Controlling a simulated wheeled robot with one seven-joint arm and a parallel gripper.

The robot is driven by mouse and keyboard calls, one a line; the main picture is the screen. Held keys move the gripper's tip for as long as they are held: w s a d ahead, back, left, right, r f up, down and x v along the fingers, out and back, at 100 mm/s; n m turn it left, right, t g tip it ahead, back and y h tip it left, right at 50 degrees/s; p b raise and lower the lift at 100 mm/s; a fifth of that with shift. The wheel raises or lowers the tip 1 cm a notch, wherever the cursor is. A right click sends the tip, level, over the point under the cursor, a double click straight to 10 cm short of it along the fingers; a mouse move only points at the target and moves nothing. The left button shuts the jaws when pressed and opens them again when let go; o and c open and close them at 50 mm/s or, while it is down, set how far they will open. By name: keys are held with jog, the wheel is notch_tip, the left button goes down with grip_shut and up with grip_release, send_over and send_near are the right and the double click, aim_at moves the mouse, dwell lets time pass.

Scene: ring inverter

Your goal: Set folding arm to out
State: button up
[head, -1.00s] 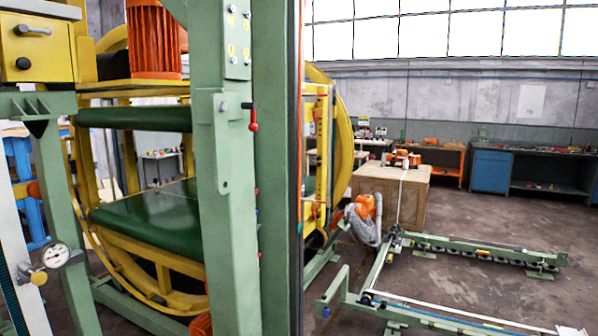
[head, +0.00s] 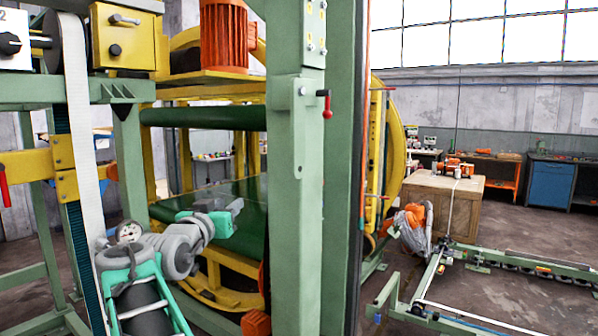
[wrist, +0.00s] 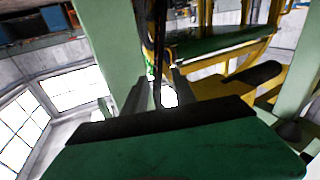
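My gripper (head: 222,204) is in the head view left of the green post, in front of the machine's green roller bed. In the wrist view its two dark fingers (wrist: 158,92) stand apart with a gap between them, and I see nothing held. A red-knobbed lever (head: 325,104) is on the green post (head: 296,180), above and right of my gripper. A yellow bracket (head: 30,164) with a red handle (head: 4,185) is at the far left. I cannot tell for sure which part is the folding arm. A dark upright strip (wrist: 156,45) shows beyond the fingers.
The yellow ring (head: 396,150) and green roller (head: 200,117) stand behind the posts. An orange motor (head: 223,38) is on top. A wooden crate (head: 445,200) and low green rails (head: 510,260) are at right, with open floor around them.

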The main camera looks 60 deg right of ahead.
aim_at(292, 160)
jog(key=s+d+r+m+g+h, duration=0.1)
jog(key=s+r+g, duration=0.1)
jog(key=s, duration=0.1)
jog(key=s+d+r+m+g+h, duration=0.2)
jog(key=s+r+g, duration=0.1)
jog(key=s, duration=0.1)
jog(key=s+d+r+m+g+h, duration=0.1)
jog(key=s+d+r+m+g, duration=0.1)
jog(key=s+r+g, duration=0.1)
jog(key=shift+s+d+h+b, duration=0.15)
jog(key=shift+s+h+b, duration=0.2)
jog(key=shift+s, duration=0.4)
jog(key=p+x, duration=0.1)
jog(key=x, duration=0.1)
jog(key=p+x, duration=0.1)
jog(key=x, duration=0.1)
jog(key=p+x, duration=0.1)
jog(key=x, duration=0.2)
jog(key=shift+r, duration=0.25)
jog(key=shift+d+r, duration=0.1)
jog(key=shift+d, duration=0.1)
grip_shut()
jog(key=shift+a, duration=0.15)
